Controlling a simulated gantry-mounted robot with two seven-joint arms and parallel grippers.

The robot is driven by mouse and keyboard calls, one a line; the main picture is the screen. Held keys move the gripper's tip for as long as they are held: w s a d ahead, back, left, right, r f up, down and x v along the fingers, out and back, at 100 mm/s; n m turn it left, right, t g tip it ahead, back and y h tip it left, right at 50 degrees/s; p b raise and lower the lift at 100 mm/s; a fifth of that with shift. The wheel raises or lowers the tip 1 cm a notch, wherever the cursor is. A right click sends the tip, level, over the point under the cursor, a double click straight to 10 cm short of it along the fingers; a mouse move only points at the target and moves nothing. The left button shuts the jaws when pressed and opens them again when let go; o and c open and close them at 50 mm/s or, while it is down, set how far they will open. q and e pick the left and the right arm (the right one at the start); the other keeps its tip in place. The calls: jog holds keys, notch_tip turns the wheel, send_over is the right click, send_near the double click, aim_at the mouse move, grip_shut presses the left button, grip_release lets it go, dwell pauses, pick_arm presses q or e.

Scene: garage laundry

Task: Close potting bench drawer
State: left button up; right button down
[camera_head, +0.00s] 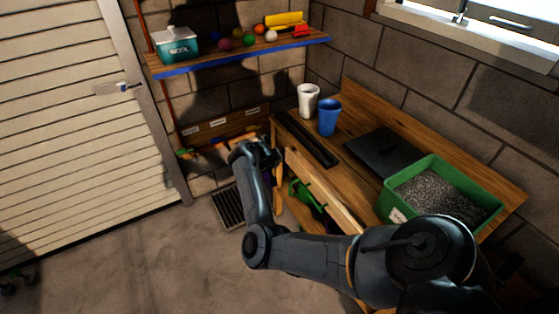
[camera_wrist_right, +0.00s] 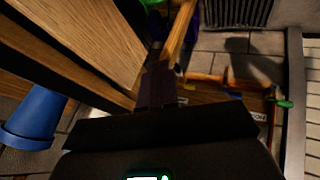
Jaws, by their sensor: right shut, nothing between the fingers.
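The wooden potting bench (camera_head: 345,180) stands against the block wall at the right in the head view. A pale wooden drawer front (camera_head: 325,192) runs along its front side, with a dark gap between it and the bench top, so the drawer looks partly out. My right gripper (camera_head: 265,155) is at the far end of the bench front. In the right wrist view, my right gripper's fingers (camera_wrist_right: 158,85) are shut and empty, close to the end of a light wooden strip (camera_wrist_right: 182,30); contact cannot be told. My arm hides part of the drawer. My left gripper is out of view.
On the bench stand a white cup (camera_head: 308,98), a blue cup (camera_head: 328,118), a dark flat slab (camera_head: 384,152) and a green tray (camera_head: 398,203) of gravel. A blue-edged shelf (camera_head: 240,57) hangs behind.

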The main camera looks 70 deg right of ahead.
jog(key=p+v, duration=0.2)
jog(key=v, duration=0.3)
notch_tip(320, 180, up, 3)
jog(key=m+g+h+b, duration=0.3)
jog(key=m+g+b, duration=0.3)
jog(key=m, duration=1.8)
send_over(299, 172)
jog(key=a+p, duration=0.1)
jog(key=a, duration=0.4)
jog(key=g, duration=0.1)
jog(key=w+a+f+m+t+y+b, duration=0.1)
jog(key=w+a+f+m+y+b, duration=0.15)
jog(key=w+m+b, duration=0.45)
jog(key=w+a+f+m+y+b, duration=0.1)
jog(key=w+a+m+b, duration=0.25)
jog(key=b, duration=0.85)
jog(key=s+d+f+b, duration=0.4)
jog(key=s+d, duration=0.1)
jog(key=s+d+f+b, duration=0.2)
jog(key=d, duration=0.1)
jog(key=shift+s+d+f, duration=0.1)
jog(key=shift+s, duration=0.2)
jog(key=shift+s+d+b, duration=0.25)
jog(key=shift+d+b, duration=0.1)
jog(key=shift+b, duration=0.05)
jog(key=shift+s, duration=0.1)
